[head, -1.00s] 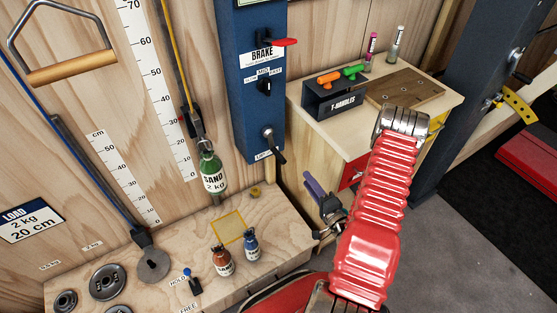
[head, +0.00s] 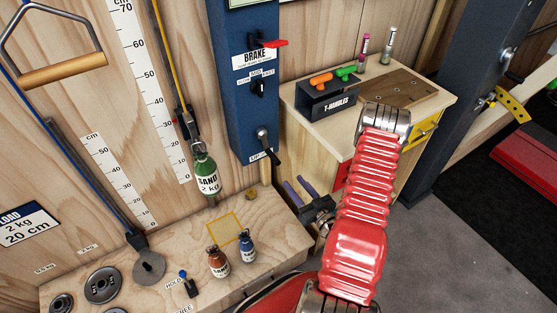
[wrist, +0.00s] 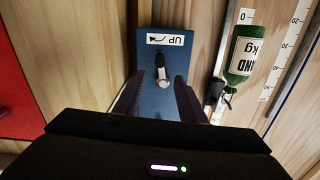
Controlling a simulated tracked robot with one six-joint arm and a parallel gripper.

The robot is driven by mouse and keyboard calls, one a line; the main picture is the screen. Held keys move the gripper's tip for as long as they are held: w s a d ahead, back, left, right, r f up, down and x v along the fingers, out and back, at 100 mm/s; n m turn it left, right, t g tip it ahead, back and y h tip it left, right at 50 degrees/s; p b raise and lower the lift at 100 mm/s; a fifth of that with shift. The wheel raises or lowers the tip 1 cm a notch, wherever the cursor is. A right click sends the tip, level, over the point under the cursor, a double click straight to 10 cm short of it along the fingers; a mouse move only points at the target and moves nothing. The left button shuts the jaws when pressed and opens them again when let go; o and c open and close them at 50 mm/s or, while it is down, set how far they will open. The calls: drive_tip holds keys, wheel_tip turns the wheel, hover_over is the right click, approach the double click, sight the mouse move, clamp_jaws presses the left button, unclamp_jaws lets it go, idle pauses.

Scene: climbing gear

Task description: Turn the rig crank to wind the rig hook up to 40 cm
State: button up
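The rig crank (head: 268,145) is a dark handle low on the blue post, above a small label. In the wrist view the crank (wrist: 161,75) shows below an upside-down "UP" label, between my two fingers in the picture. My gripper (head: 301,190) is open, its purple fingers apart, below and to the right of the crank in the head view; I see no contact. The rig hook (head: 198,147) hangs on a yellow cord beside the low part of the white scale (head: 150,85). It carries a green 2 kg sand bottle (head: 206,176); I cannot read its exact height.
The red brake lever (head: 273,43) and a black selector knob (head: 258,88) sit higher on the post. A cabinet with a T-handle box (head: 326,98) stands right. Brown (head: 218,262) and blue (head: 247,246) bottles stand on the bench below. Grey floor is open at right.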

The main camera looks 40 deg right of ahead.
sight(276, 161)
drive_tip(key=shift+n, duration=0.3)
drive_tip(key=w, duration=1.3)
drive_tip(key=shift+w+d, duration=0.4)
clamp_jaws()
idle(0.4)
